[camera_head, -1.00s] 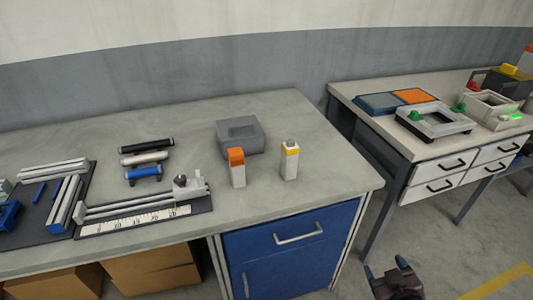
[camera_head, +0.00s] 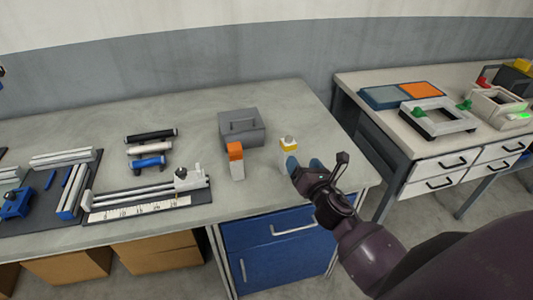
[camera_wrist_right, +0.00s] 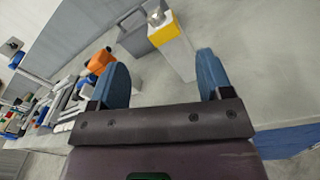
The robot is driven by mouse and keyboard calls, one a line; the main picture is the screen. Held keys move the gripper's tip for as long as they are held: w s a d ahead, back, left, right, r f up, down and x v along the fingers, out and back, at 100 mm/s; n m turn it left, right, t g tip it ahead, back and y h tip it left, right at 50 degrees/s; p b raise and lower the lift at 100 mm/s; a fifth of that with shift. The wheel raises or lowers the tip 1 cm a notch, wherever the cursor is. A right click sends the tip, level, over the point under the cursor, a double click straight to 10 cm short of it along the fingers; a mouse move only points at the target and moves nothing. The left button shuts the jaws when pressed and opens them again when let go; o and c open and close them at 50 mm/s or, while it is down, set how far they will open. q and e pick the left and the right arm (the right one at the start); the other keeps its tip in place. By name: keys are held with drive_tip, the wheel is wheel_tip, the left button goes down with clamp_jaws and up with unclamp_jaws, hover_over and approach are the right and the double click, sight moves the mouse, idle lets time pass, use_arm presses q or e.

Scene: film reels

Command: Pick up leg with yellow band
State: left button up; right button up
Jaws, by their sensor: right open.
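The leg with the yellow band (camera_head: 287,150) stands upright on the grey workbench. It is a pale block with a yellow band near its top and a small metal knob on top. It shows in the right wrist view (camera_wrist_right: 176,52), beyond and between my open fingertips, nearer the right one. My right gripper (camera_head: 304,165) is open and empty, just right of and in front of the leg. Its fingers hide the leg's lower part in the head view. It shows in the wrist view too (camera_wrist_right: 160,75). My left gripper cannot be made out.
A similar leg with an orange band (camera_head: 236,160) stands close to the left. A grey box (camera_head: 243,127) sits behind both. A ruler fixture (camera_head: 145,198) and several rods (camera_head: 149,148) lie further left. The bench's right edge is near my right arm.

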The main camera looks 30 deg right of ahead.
sight(290, 144)
drive_tip(key=w+n, duration=0.1)
drive_tip(key=w, duration=0.1)
drive_tip(key=w+n, duration=0.1)
drive_tip(key=n, duration=0.1)
drive_tip(key=w+n, duration=0.1)
drive_tip(key=w, duration=0.1)
drive_tip(key=shift+w+d+n, duration=0.25)
drive_tip(key=shift+w+n, duration=0.05)
drive_tip(key=shift+n, duration=0.1)
drive_tip(key=shift+w+d+f, duration=0.1)
drive_tip(key=shift+w+d, duration=0.1)
drive_tip(key=shift+w, duration=0.65)
drive_tip(key=shift+w+d+r, duration=0.1)
drive_tip(key=shift+w+d, duration=0.1)
drive_tip(key=shift+w, duration=0.7)
drive_tip(key=shift+w+d+f, duration=0.1)
drive_tip(key=shift+w+d, duration=0.1)
drive_tip(key=shift+w, duration=0.65)
clamp_jaws()
